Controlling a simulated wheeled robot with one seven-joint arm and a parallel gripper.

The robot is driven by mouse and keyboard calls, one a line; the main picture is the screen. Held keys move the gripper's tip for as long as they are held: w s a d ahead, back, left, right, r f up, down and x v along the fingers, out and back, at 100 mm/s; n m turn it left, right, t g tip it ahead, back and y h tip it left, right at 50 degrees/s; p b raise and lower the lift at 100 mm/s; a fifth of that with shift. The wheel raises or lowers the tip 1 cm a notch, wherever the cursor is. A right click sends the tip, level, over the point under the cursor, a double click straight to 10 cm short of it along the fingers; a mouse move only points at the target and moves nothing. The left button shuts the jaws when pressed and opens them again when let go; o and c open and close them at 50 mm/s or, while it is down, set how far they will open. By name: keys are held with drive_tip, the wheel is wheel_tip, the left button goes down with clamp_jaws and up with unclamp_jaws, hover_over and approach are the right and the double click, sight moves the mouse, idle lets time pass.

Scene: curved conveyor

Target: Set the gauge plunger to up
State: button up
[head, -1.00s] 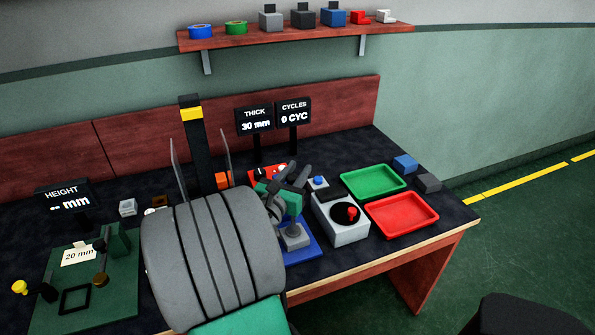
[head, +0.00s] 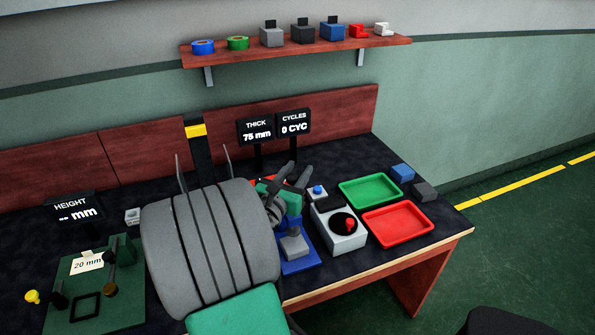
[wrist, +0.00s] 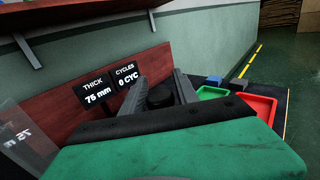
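The thickness gauge (head: 303,264) has a blue base and stands at the middle right of the bench, with a grey block (head: 294,246) on it. Its THICK display (head: 256,132) reads 75 mm; the display also shows in the wrist view (wrist: 96,92). My gripper (head: 291,176) is over the gauge and hides most of its upper part. In the wrist view, its dark fingers (wrist: 160,82) lie on both sides of a round black knob (wrist: 160,97), which appears to be the plunger's top and looks held between them. The plunger's stem is mostly hidden.
A grey box with a black-and-red dial (head: 340,236) stands close right of the gauge. Green (head: 371,205) and red (head: 428,240) trays lie farther right. The CYCLES display (head: 293,123) stands behind. A height gauge (head: 128,300) is at the left.

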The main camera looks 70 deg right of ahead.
sight(289, 182)
drive_tip(key=shift+o, duration=1.1)
drive_tip(key=a, duration=0.7)
drive_tip(key=shift+w+a+f+b, duration=0.1)
drive_tip(key=shift+b, duration=0.25)
drive_tip(key=shift+a, duration=0.3)
